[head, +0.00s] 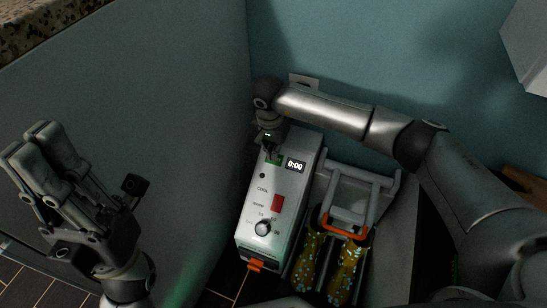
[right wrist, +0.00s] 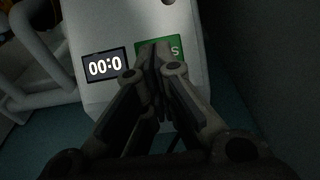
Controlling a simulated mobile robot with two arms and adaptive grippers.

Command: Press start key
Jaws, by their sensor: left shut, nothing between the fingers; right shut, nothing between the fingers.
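A white machine (head: 278,195) stands in the corner with a dark display (head: 295,166) reading 0:00. The green start key (head: 279,159) is beside the display and is partly covered by my right gripper (head: 271,151). In the right wrist view, the shut fingertips (right wrist: 156,52) are over the green key (right wrist: 174,45), with a letter S showing beside them. I cannot tell whether they touch it. My left gripper (head: 30,146) is shut and empty, far to the left of the machine.
The machine also bears a red switch (head: 277,203) and a round knob (head: 263,228). A grey panel (head: 160,120) lies between my left gripper and the machine.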

